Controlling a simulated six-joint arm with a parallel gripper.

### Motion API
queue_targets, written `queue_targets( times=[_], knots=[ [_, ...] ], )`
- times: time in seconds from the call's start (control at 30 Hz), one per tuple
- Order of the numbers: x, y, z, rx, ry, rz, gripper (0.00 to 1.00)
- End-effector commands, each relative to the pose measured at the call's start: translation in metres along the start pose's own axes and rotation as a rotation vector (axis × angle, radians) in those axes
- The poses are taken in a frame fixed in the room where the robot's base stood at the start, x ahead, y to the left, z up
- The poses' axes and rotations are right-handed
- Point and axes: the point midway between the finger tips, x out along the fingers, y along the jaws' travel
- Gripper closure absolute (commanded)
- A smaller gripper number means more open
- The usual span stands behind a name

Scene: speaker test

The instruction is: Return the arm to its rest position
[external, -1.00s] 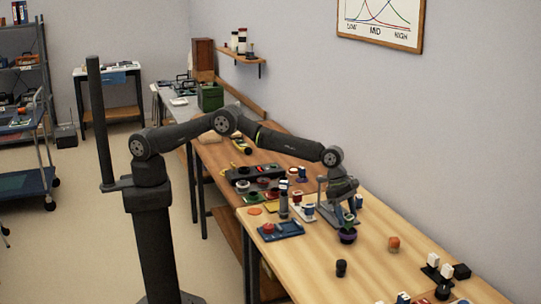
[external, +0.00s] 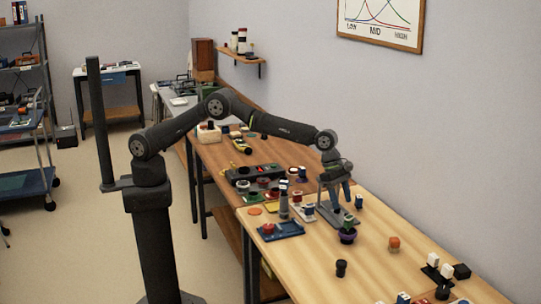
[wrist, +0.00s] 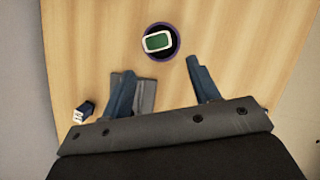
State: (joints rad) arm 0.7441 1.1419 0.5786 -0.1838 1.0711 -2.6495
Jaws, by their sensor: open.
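My gripper (external: 341,200) hangs from my bent arm above the wooden bench (external: 372,262), pointing down. In the wrist view its two blue-grey fingers (wrist: 161,68) are spread apart with nothing between them. A round purple dish (external: 347,237) holding a green item stands on the bench just in front of and below the gripper. In the wrist view the dish (wrist: 175,52) lies beyond the fingertips, apart from them, with a white-rimmed green block (wrist: 158,42) in it. A grey flat plate (wrist: 148,94) lies partly hidden behind the left finger.
A blue tray (external: 291,231) and a dark cylinder (external: 341,267) are on the bench. An orange piece (external: 394,243) lies to the right. Several small parts crowd the bench left of the gripper. A wall rises behind the bench. Bare wood surrounds the dark cylinder.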

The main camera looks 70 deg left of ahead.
Motion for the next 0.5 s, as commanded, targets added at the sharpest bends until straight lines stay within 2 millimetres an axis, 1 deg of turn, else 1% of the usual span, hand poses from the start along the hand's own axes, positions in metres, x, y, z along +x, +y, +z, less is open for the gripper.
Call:
queue_targets(
  times=[0.03,0.1,0.47,0.5],
  knots=[
    [0.010,0.000,0.000,0.001,-0.001,0.000,0.44],
    [0.023,0.000,0.000,0.001,0.000,0.000,0.44],
    [0.083,-0.001,-0.001,0.001,0.001,0.000,0.44],
    [0.068,0.000,0.006,0.002,-0.007,0.003,0.44]
  ],
)
